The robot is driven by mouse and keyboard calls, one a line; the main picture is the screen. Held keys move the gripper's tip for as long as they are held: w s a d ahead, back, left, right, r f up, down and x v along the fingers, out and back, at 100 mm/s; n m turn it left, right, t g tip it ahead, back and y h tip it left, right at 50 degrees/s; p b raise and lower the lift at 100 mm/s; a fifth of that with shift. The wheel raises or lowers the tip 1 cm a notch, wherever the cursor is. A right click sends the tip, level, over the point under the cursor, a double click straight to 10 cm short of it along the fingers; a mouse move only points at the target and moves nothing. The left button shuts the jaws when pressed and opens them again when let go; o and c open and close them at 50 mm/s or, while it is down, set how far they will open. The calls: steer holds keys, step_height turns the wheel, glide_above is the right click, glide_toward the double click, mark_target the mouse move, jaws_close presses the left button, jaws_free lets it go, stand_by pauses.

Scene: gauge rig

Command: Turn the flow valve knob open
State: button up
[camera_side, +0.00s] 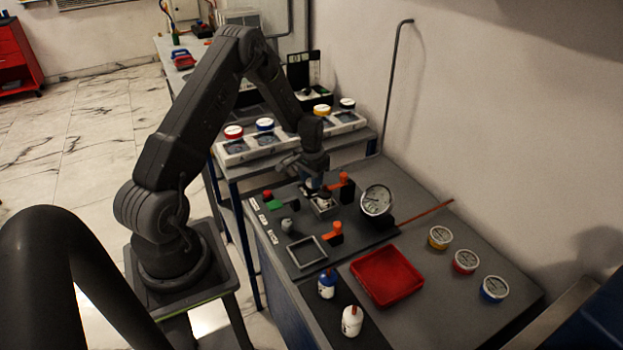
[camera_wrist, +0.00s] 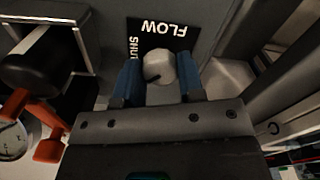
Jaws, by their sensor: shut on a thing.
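The flow valve knob (camera_wrist: 160,66) is a pale grey round knob in the wrist view, with a dark mark low on its left side. It sits in front of a black plate (camera_wrist: 150,32) that reads FLOW and SHUT; the rest of the plate is hidden. My gripper (camera_wrist: 159,76) has its two blue fingers on either side of the knob, shut on it. In the side view my gripper (camera_side: 313,188) is low over the grey panel (camera_side: 350,232). The knob cannot be made out there.
Orange handles (camera_side: 345,181) (camera_side: 332,231) and a large dial gauge (camera_side: 377,200) stand close to the gripper. Several small coloured gauges (camera_side: 465,262) lie at the right.

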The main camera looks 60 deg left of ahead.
steer(key=n, duration=0.4)
steer(key=shift+n, duration=2.3)
steer(key=o, duration=0.9)
step_height(320, 180, up, 14)
steer(key=shift+f, duration=0.1)
